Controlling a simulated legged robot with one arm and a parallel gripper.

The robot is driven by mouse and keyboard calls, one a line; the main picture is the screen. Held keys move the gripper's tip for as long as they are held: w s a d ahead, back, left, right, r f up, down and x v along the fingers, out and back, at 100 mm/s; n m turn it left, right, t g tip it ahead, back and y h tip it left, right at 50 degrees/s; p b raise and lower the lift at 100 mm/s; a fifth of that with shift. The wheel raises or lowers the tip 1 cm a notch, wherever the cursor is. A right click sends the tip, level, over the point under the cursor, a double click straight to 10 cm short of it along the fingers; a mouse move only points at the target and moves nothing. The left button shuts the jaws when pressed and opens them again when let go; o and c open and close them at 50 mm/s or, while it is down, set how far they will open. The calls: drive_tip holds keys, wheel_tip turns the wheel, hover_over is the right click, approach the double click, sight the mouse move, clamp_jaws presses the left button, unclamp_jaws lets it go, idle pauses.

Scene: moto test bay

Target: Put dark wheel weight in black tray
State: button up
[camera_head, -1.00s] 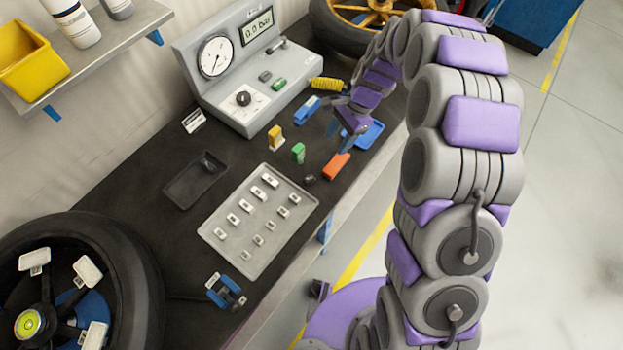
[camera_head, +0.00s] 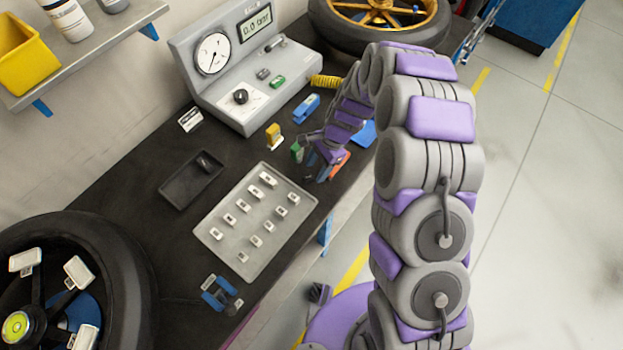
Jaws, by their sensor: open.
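The black tray (camera_head: 178,190) lies on the dark bench, left of the grey tray of weights. A small dark piece (camera_head: 205,163) lies in its far right part; I cannot tell what it is. My gripper (camera_head: 313,174) is open, low over the bench by the right corner of the grey tray, beside the orange block (camera_head: 341,162). The small dark lump that lay near the orange block in the earlier view is now hidden or merged with my gripper, so I cannot tell if it lies between the fingers.
The grey tray (camera_head: 208,233) holds several light weights. Green (camera_head: 296,152), yellow (camera_head: 273,135) and blue (camera_head: 306,109) items stand near my gripper. A gauge box (camera_head: 225,75) is behind. A tyre (camera_head: 125,265) is at lower left, a blue tool (camera_head: 216,297) at the front.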

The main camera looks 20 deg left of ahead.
sight(309, 176)
drive_tip(key=a+f, duration=0.1)
drive_tip(key=f, duration=0.1)
drive_tip(key=s+a+f+b, duration=0.1)
drive_tip(key=a+f, duration=0.1)
drive_tip(key=shift+s, duration=0.1)
drive_tip(key=shift+d+r, duration=0.2)
drive_tip(key=shift+d, duration=0.7)
drive_tip(key=c, duration=0.3)
drive_tip(key=shift+a, duration=0.55)
clamp_jaws()
drive_tip(key=shift+d, duration=0.15)
